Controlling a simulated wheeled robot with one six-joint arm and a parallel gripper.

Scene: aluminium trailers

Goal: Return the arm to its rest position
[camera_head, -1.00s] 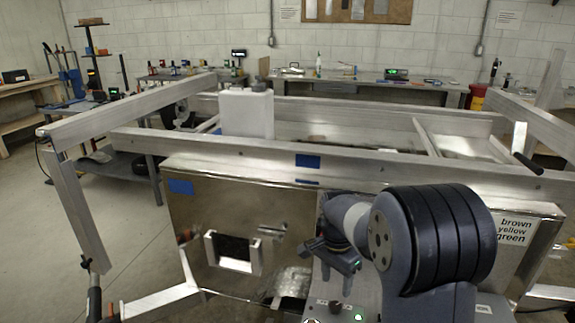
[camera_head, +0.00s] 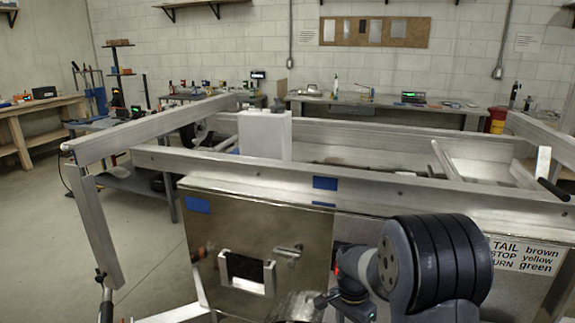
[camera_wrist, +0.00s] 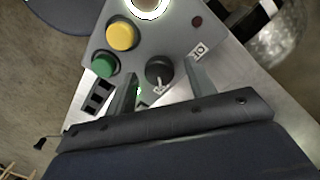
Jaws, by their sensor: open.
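My arm is folded low at the bottom right in the head view, its black ribbed elbow standing in front of the trailer (camera_head: 380,187). My gripper (camera_head: 342,303) hangs at the bottom edge, partly cut off and small, so its fingers are hard to make out there. In the wrist view my gripper (camera_wrist: 161,75) has its two fingers spread apart with nothing between them. A grey panel lies below them, with a yellow button (camera_wrist: 121,36), a green button (camera_wrist: 104,65) and a black knob (camera_wrist: 159,70). Whether the fingers touch the panel cannot be told.
A white tank (camera_head: 264,135) stands on the trailer frame. A shiny panel with a square bracket (camera_head: 246,288) and a printed label (camera_head: 528,256) faces me. A workbench (camera_head: 385,103) lines the back wall. Open floor (camera_head: 150,243) lies at the left.

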